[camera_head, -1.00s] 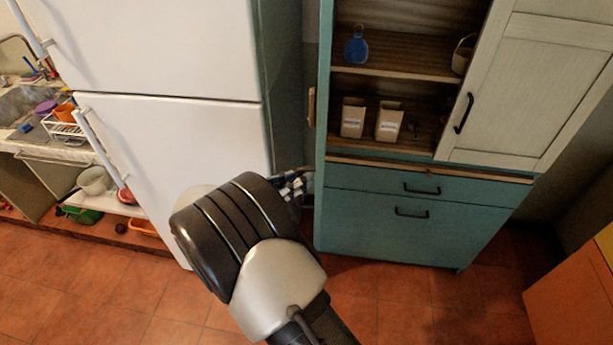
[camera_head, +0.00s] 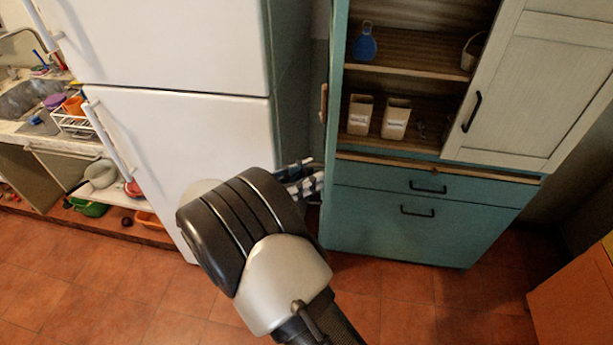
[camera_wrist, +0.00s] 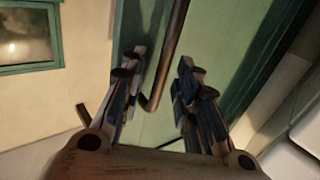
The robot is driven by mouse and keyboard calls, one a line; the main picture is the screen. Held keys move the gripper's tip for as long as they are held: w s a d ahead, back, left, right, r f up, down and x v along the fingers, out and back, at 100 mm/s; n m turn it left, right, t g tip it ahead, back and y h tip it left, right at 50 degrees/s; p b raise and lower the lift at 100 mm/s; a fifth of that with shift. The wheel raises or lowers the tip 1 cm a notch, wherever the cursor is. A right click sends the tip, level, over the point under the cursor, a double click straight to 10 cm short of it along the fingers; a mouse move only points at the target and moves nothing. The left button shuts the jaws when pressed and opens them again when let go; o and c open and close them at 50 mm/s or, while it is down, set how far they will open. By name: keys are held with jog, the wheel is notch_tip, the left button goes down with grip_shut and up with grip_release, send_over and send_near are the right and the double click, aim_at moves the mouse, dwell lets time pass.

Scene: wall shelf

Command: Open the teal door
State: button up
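A pale teal panel (camera_wrist: 215,50) fills the middle of the wrist view and seems to be the teal door; it looks shut or edge-on, I cannot tell which. A dark bar handle (camera_wrist: 168,50) runs down it and bends in at its lower end. My gripper (camera_wrist: 160,95) is open, with the handle's lower part showing between its separated fingers; contact cannot be made out. In the head view my gripper's striped fingers (camera_head: 304,180) are partly hidden behind my wrist, beside the teal cabinet's left edge (camera_head: 330,185). A brownish handle (camera_head: 323,103) sticks out from that edge above them.
A white fridge (camera_head: 180,140) stands close on the left. The cabinet has open shelves (camera_head: 420,45) with small containers, a whitish door (camera_head: 540,80) and teal drawers with dark handles (camera_head: 417,211). An orange unit (camera_head: 570,300) is at lower right. Tiled floor (camera_head: 110,290) is clear in front.

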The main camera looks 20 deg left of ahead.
jog(key=shift+a, duration=0.1)
jog(key=v, duration=1.2)
jog(key=shift+s, duration=0.1)
